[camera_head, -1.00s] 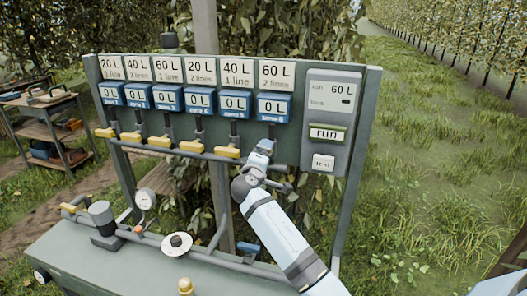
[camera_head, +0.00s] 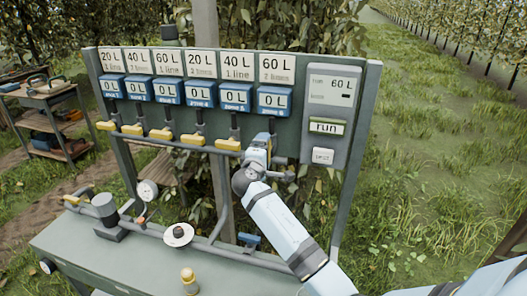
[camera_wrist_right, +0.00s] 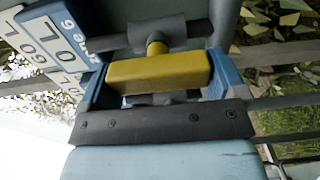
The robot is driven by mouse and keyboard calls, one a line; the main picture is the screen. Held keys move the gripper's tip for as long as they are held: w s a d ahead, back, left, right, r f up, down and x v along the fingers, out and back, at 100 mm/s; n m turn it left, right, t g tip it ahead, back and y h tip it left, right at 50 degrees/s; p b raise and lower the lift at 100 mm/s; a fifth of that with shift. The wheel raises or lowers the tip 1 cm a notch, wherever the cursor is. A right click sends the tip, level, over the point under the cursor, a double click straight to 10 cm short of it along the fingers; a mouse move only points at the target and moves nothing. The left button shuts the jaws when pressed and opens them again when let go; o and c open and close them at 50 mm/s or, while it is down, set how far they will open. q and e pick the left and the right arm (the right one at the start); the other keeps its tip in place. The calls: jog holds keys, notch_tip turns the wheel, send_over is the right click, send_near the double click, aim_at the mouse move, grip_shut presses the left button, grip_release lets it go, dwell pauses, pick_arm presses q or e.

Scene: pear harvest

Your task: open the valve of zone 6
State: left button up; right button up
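A row of valves with yellow handles runs under the blue meters; the neighbouring handle (camera_head: 229,145) lies across its pipe. The zone 6 meter (camera_head: 274,101) is the rightmost. My right gripper (camera_head: 259,148) is at the valve below it and hides that valve in the head view. In the right wrist view, the yellow zone 6 handle (camera_wrist_right: 158,73) lies between the two blue fingers, which meet its ends with no clear gap. The handle looks roughly in line with the dark pipe (camera_wrist_right: 185,35) behind it. My left gripper is not in view.
A grey control box (camera_head: 331,108) with a run button stands right of the meters. A bench (camera_head: 130,262) below carries pipes, a gauge (camera_head: 147,190) and a yellow-topped fitting (camera_head: 189,280). A cart (camera_head: 45,92) stands at left; grass is open at right.

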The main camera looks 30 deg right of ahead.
jog(key=shift+o, duration=0.6)
jog(key=b+v, duration=0.3)
jog(key=v, duration=1)
jog(key=shift+s+a, duration=0.25)
jog(key=shift+s, duration=0.05)
